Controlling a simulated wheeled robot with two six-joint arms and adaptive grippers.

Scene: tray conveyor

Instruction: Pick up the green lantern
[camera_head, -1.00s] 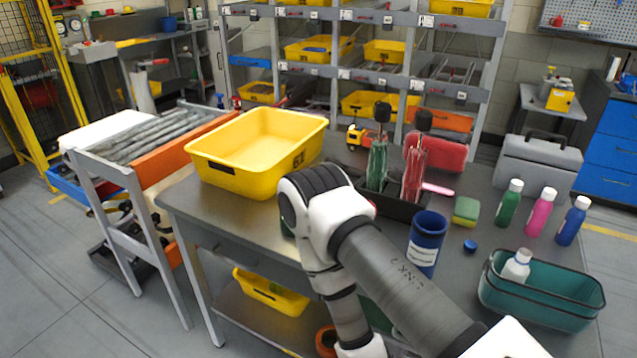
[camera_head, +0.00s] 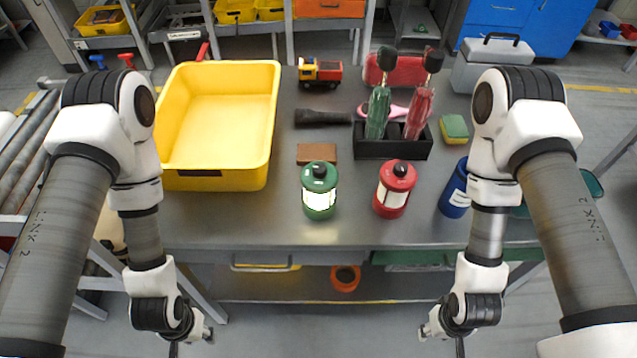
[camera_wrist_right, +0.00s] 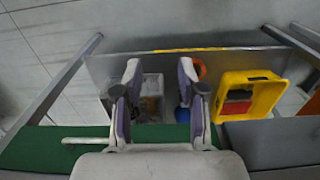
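The green lantern (camera_head: 319,190) stands upright near the front edge of the grey table in the head view, with a lit white middle and a dark knob on top. A red lantern (camera_head: 394,189) stands to its right, apart from it. My left gripper (camera_head: 205,332) hangs low, in front of the table and left of the lantern, partly cut off by the bottom edge; its fingers are too unclear to judge. My right gripper (camera_head: 428,331) hangs low in front of the table on the right. In the right wrist view my right gripper (camera_wrist_right: 160,85) has its fingers apart with nothing between them.
A yellow bin (camera_head: 220,125) stands left of the lantern. A brown block (camera_head: 316,153) lies just behind it. A black holder (camera_head: 392,148) with green and red tools stands behind the red lantern. A blue cup (camera_head: 454,190) is at the right. The table front (camera_head: 350,236) is clear.

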